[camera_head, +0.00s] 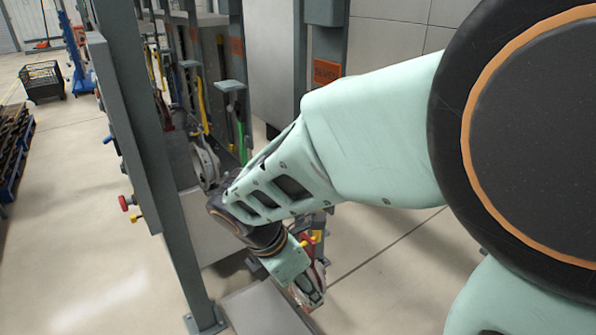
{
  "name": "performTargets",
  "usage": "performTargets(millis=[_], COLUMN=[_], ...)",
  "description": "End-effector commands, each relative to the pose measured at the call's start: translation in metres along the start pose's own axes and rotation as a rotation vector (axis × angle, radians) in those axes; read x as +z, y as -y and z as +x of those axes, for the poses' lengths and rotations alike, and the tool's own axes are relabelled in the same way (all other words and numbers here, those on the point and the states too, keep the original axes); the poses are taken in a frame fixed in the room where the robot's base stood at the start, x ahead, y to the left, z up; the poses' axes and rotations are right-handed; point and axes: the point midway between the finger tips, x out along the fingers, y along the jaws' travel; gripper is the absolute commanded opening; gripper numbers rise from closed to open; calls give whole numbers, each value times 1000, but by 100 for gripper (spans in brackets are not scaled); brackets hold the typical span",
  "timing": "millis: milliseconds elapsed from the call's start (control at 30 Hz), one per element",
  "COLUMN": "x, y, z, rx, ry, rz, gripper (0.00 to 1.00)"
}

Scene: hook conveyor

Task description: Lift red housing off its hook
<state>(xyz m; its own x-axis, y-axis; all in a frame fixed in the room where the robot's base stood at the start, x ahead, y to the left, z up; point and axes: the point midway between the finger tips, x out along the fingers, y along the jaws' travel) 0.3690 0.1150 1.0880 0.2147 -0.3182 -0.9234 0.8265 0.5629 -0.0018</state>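My mint-green arm reaches from the right across the middle of the view. My gripper (311,292) points down at the lower middle. Its fingers are small and partly hidden, so I cannot tell whether they are open or shut. A small red part (322,272) shows right beside my gripper, with a yellow piece (316,236) above it. It may be the red housing on its hook, but my arm and gripper hide most of it. I cannot tell whether the gripper touches it.
A grey metal frame post (165,170) with a red knob (125,203) stands at the left. Behind my arm hang a pale round part (205,162) and several yellow and green pieces. A grey plate (262,310) lies low by the gripper. Floor is open at left and lower right.

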Motion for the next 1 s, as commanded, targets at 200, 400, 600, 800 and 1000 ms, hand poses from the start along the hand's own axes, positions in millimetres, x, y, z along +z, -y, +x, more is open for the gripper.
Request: performTargets(millis=[200,400,600,800,1000], x=[0,0,0,0,0], y=[0,1,0,0,0], z=[18,50,62,62,61], rx=[-3,-3,-1,0,0], ry=[-1,-1,-1,-1,-1], rz=[2,3,3,4,4], gripper=[45,45,45,43,21])
